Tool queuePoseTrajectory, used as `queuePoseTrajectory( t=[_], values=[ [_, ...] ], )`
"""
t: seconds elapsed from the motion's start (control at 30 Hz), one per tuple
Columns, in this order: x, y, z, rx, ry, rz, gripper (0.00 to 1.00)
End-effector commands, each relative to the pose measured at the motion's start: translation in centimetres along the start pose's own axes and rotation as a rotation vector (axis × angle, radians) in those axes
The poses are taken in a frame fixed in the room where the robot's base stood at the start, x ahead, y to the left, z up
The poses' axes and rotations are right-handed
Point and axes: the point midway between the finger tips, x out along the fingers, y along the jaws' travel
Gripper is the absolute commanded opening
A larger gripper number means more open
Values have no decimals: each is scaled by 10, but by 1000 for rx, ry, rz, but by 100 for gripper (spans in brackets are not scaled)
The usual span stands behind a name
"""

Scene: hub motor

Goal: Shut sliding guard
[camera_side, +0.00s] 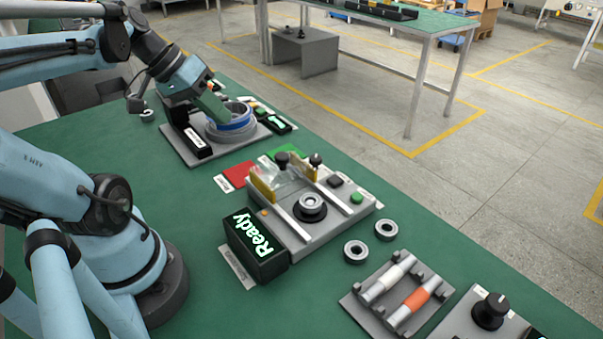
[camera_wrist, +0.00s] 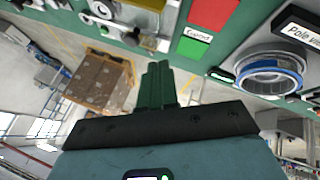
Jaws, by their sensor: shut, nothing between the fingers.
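The sliding guard (camera_side: 273,182) is a clear cover with yellow edges and black knobs. It sits at the rear of two pale rails on the grey press station (camera_side: 338,219). The round seat (camera_side: 311,205) with a metal ring in front of it is uncovered, so the guard stands open. My gripper (camera_side: 218,112) is well away from the guard, above the far station with a blue ring (camera_side: 232,120). In the wrist view my green fingers (camera_wrist: 158,75) are together and empty. Part of the press station (camera_wrist: 128,22) shows at the top left there.
A black display (camera_side: 256,248) reading "Ready" fronts the press station. Red (camera_side: 238,174) and green (camera_side: 287,152) pads lie behind it. Two loose bearings (camera_side: 356,251) and a rack with rods (camera_side: 397,290) are at right.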

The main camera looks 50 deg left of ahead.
Motion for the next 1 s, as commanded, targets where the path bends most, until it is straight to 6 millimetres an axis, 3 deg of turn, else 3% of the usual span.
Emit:
queuePoseTrajectory(
  t=[0.6, 1.0],
  values=[
    [80, 0, 0, 2, -1, -1, 0],
    [101, 31, 3, 1, -1, -3, 0]
  ],
)
